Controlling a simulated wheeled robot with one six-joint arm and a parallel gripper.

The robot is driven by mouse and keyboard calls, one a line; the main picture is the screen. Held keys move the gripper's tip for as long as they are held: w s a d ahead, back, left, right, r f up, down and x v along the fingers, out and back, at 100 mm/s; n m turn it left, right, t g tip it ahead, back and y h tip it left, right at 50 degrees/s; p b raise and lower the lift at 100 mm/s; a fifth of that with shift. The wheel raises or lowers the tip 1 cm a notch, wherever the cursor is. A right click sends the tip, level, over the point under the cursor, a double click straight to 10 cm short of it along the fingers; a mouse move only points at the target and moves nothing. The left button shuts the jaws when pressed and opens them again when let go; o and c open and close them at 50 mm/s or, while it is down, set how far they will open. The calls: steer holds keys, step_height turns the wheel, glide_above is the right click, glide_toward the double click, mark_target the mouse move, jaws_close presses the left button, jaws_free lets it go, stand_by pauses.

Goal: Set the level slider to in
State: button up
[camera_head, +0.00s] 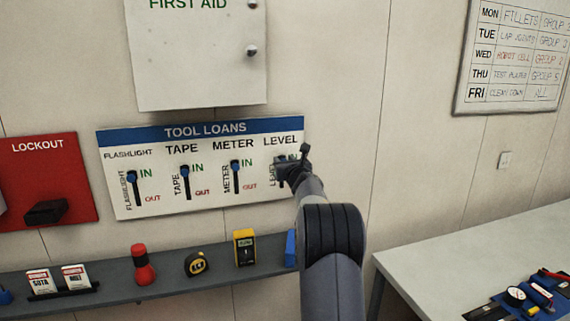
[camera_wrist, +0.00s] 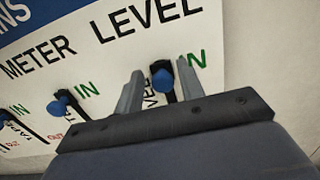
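The TOOL LOANS board (camera_head: 215,203) hangs on the wall, with the LEVEL slider at its right end. In the head view my gripper (camera_head: 287,163) is at that slider and covers most of it. In the wrist view the slider's blue knob (camera_wrist: 162,78) is at the upper end of its dark slot, beside the green IN. My gripper (camera_wrist: 160,88) is open, with one finger on each side of the knob. Gaps show between knob and fingers. How deep the fingers reach is hard to tell. The lower slot and OUT mark are hidden.
The METER slider (camera_wrist: 57,108) is left of my gripper, with TAPE and FLASHLIGHT sliders further left. A shelf (camera_head: 190,290) below holds a flashlight (camera_head: 143,266), tape measure (camera_head: 196,264), yellow meter (camera_head: 244,248) and a blue item (camera_head: 290,248). A first-aid cabinet (camera_head: 195,60) hangs above.

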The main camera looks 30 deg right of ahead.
steer(key=shift+o, duration=0.5)
steer(key=shift+f, duration=0.15)
steer(key=b+v, duration=0.6)
steer(key=v, duration=0.4)
steer(key=shift+s, duration=0.4)
steer(key=shift+a, duration=0.1)
steer(key=p+x, duration=0.5)
steer(key=x, duration=0.5)
steer(key=shift+w+p, duration=0.4)
steer(key=shift+s+f, duration=0.1)
